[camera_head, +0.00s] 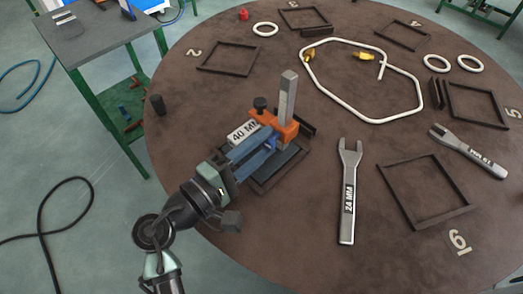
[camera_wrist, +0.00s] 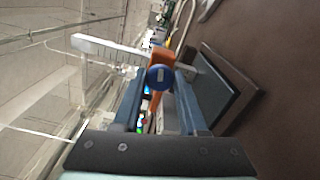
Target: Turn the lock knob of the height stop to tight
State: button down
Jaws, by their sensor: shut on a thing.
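The height stop stands near the left side of the round table, with an upright grey post (camera_head: 288,98) and an orange carriage (camera_head: 284,125) around it. A blue round lock knob (camera_wrist: 160,77) with a white bar mark faces the wrist camera, in front of the orange carriage (camera_wrist: 161,59). My gripper (camera_head: 268,143) reaches in from the lower left. Its two blue fingers are shut on the blue knob, one at each side; the bar runs roughly crosswise between them.
A 40 MM label (camera_head: 243,131) lies beside the stop. A 24 MM wrench (camera_head: 347,195) lies to the right, with another wrench (camera_head: 470,150) beyond. A bent white tube (camera_head: 345,105) and dark square frames (camera_head: 425,192) lie farther out. The table between stop and wrench is clear.

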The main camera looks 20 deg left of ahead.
jog(key=shift+f+m+b, duration=0.1)
jog(key=shift+m+b, duration=0.65)
jog(key=shift+m, duration=0.35)
jog(key=shift+c, duration=2.2)
grip_release()
jog(key=b+v, duration=0.1)
jog(key=v, duration=1.2)
